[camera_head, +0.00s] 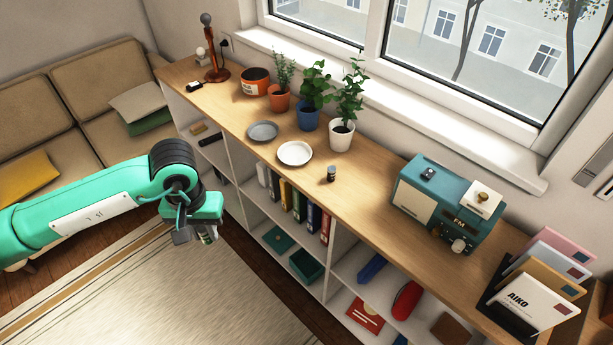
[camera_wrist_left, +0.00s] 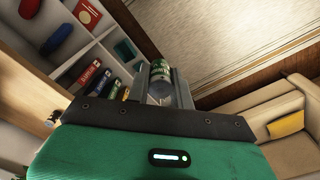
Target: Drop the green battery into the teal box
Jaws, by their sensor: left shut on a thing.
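My left gripper (camera_head: 196,237) is shut on the green battery (camera_head: 208,237), holding it in the air over the rug, in front of the shelf unit. In the left wrist view the battery (camera_wrist_left: 160,70) shows between the two fingers (camera_wrist_left: 162,84), with a green label, pale lettering and a silvery end facing the camera. The teal box (camera_head: 306,266) stands in a lower compartment of the shelf, right of and below the gripper in the head view, with its top open. The gripper is well apart from it. My right gripper is not in view.
A flatter teal item (camera_head: 278,240) lies beside the box. The wooden top (camera_head: 300,185) holds plates, potted plants, a small dark cylinder (camera_head: 332,173), a teal radio (camera_head: 447,205) and a letter rack (camera_head: 530,300). A sofa (camera_head: 95,95) stands left.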

